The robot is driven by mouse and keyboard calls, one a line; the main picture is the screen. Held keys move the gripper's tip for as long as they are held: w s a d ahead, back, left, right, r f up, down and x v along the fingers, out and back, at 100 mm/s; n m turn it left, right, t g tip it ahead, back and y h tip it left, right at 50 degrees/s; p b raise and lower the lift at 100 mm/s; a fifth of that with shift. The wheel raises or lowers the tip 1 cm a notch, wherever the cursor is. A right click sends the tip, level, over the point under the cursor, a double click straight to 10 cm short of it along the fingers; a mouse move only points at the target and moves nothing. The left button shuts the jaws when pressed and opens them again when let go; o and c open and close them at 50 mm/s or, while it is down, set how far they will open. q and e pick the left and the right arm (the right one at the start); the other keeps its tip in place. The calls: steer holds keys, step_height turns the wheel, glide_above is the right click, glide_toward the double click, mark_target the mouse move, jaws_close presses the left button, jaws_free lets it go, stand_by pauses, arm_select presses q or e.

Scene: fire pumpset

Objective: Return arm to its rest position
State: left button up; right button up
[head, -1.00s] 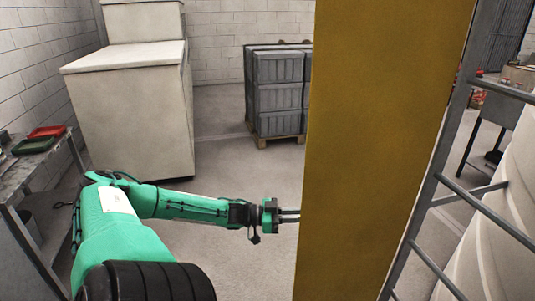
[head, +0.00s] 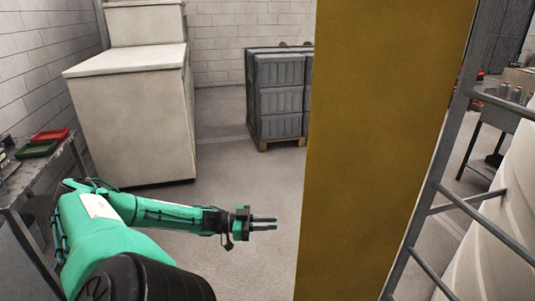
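My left arm, green with black joints, comes in from the lower left in the head view. My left gripper (head: 263,223) points right, held over the grey floor. Its two dark fingers show as parallel bars with a narrow gap between them, and nothing is held there. The fingertips are apart from the yellow panel to their right. My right arm and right gripper are not in view.
A tall yellow panel (head: 375,150) stands close on the right. A grey metal ladder (head: 428,212) and a white tank (head: 495,245) are beyond it. A beige cabinet (head: 135,120), stacked grey blocks (head: 278,97) on a pallet and a side table with red (head: 50,134) and green (head: 36,149) trays stand around.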

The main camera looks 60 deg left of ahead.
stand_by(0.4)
